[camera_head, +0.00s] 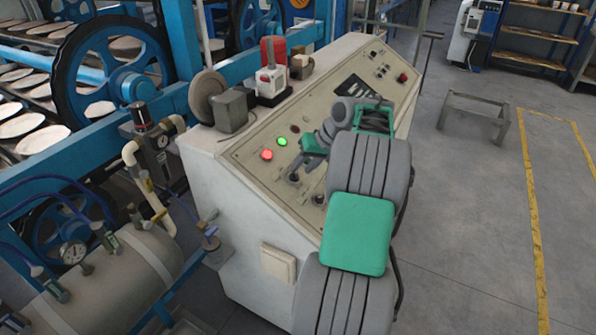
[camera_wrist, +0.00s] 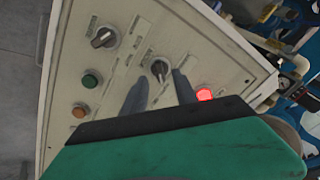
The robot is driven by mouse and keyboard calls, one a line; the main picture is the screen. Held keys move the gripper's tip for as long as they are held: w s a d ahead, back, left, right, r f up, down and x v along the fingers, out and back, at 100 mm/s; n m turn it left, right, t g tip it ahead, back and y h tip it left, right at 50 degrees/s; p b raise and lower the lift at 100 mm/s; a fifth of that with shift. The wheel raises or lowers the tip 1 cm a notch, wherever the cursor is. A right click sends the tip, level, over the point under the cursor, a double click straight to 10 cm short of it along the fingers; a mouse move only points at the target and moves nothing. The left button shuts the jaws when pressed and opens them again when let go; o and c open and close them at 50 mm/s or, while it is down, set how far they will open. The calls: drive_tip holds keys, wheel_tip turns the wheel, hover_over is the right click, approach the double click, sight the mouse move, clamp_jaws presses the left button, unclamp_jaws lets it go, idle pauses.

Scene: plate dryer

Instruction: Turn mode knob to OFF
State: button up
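The wrist view shows two selector knobs on the control panel: a near knob (camera_wrist: 159,68) just past my fingertips and a farther knob (camera_wrist: 103,37) at upper left. Their labels are too small to read, so I cannot tell which is the mode knob. In the head view, one knob (camera_head: 293,178) lies just below my gripper (camera_head: 301,163) and another knob (camera_head: 318,199) lies lower right. My gripper also shows in the wrist view (camera_wrist: 160,80), its two grey fingers apart and lined up on either side of the near knob. Contact is not visible.
A lit red lamp (camera_wrist: 204,94) sits right of my fingers; green (camera_wrist: 92,80) and orange (camera_wrist: 80,110) buttons sit left. The head view shows the sloped panel (camera_head: 250,160) with a lit green lamp (camera_head: 282,142). Floor to the right is mostly clear around a low grey stand (camera_head: 475,112).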

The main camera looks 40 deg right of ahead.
sight(297, 174)
drive_tip(key=x, duration=0.4)
drive_tip(key=shift+d, duration=0.1)
drive_tip(key=shift+r, duration=0.1)
clamp_jaws()
